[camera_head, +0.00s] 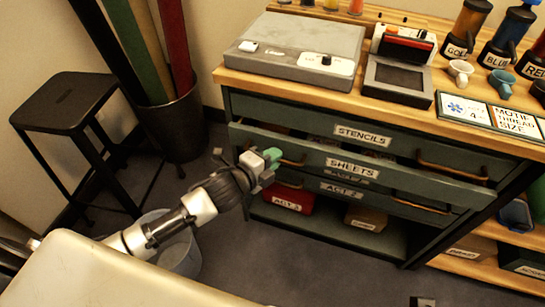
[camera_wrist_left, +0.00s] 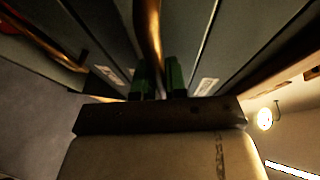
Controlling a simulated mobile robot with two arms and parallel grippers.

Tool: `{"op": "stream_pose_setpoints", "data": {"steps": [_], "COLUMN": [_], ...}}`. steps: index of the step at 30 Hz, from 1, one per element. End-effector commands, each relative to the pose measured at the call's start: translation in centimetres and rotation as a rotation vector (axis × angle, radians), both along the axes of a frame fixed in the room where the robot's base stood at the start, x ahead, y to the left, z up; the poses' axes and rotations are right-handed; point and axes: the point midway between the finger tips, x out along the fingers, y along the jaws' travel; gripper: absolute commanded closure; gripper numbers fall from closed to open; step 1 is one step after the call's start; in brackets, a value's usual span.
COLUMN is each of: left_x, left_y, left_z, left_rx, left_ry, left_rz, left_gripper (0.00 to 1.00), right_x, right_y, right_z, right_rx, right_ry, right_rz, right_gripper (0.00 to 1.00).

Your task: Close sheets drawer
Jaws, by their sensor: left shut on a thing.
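The sheets drawer (camera_head: 352,169), a dark green front with a white SHEETS label, juts partly out of the cabinet below the stencils drawer. A dark gap with some contents shows behind its top edge. My left gripper (camera_head: 272,160) is at the left brass handle (camera_head: 292,162) of that drawer. In the left wrist view the green fingers of my left gripper (camera_wrist_left: 158,82) close around the brass handle (camera_wrist_left: 148,38). The drawer's right handle (camera_head: 420,207) is free. My right gripper is not in view.
The stencils drawer (camera_head: 362,136) above looks shut. A lower shelf (camera_head: 340,232) holds a red box (camera_head: 288,197). A black stool (camera_head: 75,103) and a bin of rolls (camera_head: 175,125) stand left. A grey bucket (camera_head: 185,256) is below my left arm.

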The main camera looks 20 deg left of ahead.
Motion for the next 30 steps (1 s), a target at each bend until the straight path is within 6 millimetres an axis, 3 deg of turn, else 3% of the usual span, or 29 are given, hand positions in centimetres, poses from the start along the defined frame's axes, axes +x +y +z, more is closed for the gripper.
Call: {"op": "stream_pose_setpoints", "data": {"steps": [7,17,18,22,30], "left_x": [3.5,4.0,4.0,4.0,4.1], "left_y": [0.0,0.0,0.0,0.0,-0.1], "left_z": [0.1,0.1,0.1,0.1,0.3], "left_rx": [0.003,0.002,0.002,0.001,-0.001], "left_ry": [-0.001,-0.002,-0.002,-0.001,-0.007], "left_rz": [0.002,0.004,0.005,0.004,0.001], "left_gripper": [1.00,1.00,0.84,0.64,0.64], "right_x": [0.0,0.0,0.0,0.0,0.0], "right_y": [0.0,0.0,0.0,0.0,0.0], "right_z": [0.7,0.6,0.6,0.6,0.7], "right_rx": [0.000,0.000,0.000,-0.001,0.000], "right_ry": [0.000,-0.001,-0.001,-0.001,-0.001], "right_rz": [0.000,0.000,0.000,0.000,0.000], "right_gripper": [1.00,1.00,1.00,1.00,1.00]}}
